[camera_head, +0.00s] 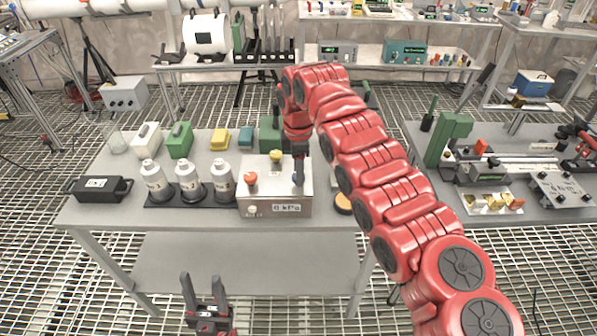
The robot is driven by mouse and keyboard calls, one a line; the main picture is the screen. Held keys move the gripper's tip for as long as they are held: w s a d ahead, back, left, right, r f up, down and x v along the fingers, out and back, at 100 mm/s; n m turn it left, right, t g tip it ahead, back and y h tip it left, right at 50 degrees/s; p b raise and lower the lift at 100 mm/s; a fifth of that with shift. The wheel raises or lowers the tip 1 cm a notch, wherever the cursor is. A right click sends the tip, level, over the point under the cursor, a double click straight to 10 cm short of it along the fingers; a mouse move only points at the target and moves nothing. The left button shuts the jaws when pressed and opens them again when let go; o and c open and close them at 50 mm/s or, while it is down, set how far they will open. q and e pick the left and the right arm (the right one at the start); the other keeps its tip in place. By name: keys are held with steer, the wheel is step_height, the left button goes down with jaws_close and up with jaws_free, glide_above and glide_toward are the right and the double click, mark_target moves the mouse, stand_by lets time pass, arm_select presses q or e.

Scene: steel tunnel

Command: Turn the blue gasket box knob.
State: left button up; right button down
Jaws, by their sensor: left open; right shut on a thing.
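The metal gasket box (275,207) stands on the grey table near its front edge, with a small display on its front face. An orange-red knob (250,178) and a yellow knob (275,156) are on its top. The dark blue knob (298,181) is at the top's right side, partly hidden by my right gripper. My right gripper (298,171) points down from above and is shut on the blue knob. My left gripper (206,291) is open and empty, low in front of the table, fingers pointing up.
White bottles in a dark rack (187,196) stand left of the box, beside a black case (101,189). Green, white and yellow boxes line the table behind. An orange-topped disc (343,204) lies right of the box. My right arm crosses the view's right half.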

steer(key=shift+n, duration=1.1)
steer(key=shift+c, duration=2.1)
jaws_free()
step_height(320, 180, up, 18)
steer(key=p, duration=0.9)
steer(key=shift+f, duration=0.25)
